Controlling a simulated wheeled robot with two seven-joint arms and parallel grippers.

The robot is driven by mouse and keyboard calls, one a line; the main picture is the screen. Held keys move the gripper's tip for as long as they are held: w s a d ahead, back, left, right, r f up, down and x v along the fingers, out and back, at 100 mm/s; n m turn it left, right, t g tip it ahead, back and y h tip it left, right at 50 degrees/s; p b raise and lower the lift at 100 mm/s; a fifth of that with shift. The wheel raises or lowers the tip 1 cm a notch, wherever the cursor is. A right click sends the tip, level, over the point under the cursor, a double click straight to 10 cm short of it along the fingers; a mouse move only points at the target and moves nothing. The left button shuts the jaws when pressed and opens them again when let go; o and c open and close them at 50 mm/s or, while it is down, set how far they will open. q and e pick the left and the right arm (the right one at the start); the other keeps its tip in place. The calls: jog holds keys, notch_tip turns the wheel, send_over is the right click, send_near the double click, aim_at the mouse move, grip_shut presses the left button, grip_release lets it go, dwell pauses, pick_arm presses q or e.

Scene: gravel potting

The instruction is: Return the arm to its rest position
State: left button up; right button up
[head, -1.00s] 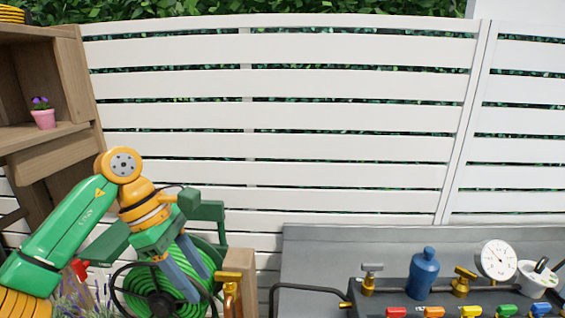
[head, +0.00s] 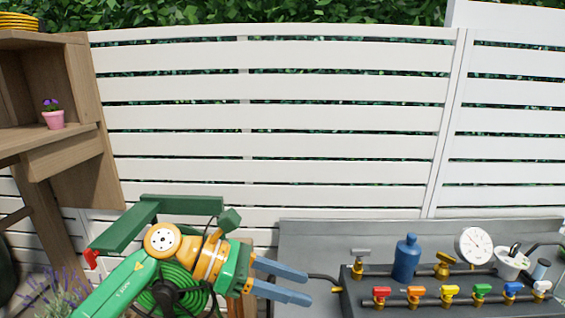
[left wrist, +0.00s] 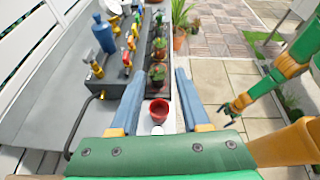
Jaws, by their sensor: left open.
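My left gripper (head: 307,286) is low in the head view, with its blue fingers pointing right and a gap between them. It stands in front of the green hose reel (head: 172,290). In the left wrist view the fingers of the left gripper (left wrist: 158,75) are spread with nothing held between them. A small red pot (left wrist: 158,110) shows beyond and below the gap, apart from the fingers. My right arm is at the right of the left wrist view, its dark gripper (left wrist: 234,109) small above the paving; its jaw opening is unclear.
A grey bench (head: 310,240) carries a blue bottle (head: 406,258), a round gauge (head: 474,246) and several coloured valves (head: 448,292). Potted plants (left wrist: 158,75) line its front. A wooden shelf (head: 60,155) stands left, before a white fence (head: 290,115). Paving (left wrist: 235,75) lies open on the right.

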pick_arm(q)
jog(key=d+r+n+t+h, duration=0.3)
jog(key=d+r+n+h, duration=0.1)
jog(key=r+n+h, duration=0.15)
jog(key=w+a+f+n+t+y, duration=0.1)
jog(key=w+a+n+t+y, duration=0.25)
jog(key=n+t, duration=0.6)
jog(key=w+a+f+n+t+y, duration=0.15)
jog(key=a+n+t, duration=0.4)
jog(key=n, duration=0.75)
jog(key=s+a+f+n+g+y, duration=0.1)
jog(key=a+f+n+y, duration=0.8)
jog(key=f+n+y, duration=0.45)
jog(key=s+a+f+n+g, duration=0.2)
jog(key=s+f+n+g, duration=0.3)
jog(key=s+f+g, duration=0.5)
jog(key=s+a+f+n+g, duration=0.2)
jog(key=s+f+n+g, duration=0.25)
jog(key=s+f, duration=1.15)
jog(key=f, duration=0.8)
jog(key=s+a+f+g, duration=0.1)
jog(key=s+a+f, duration=0.1)
jog(key=s+f, duration=0.9)
jog(key=shift+s+a, duration=0.15)
jog(key=shift+s, duration=0.55)
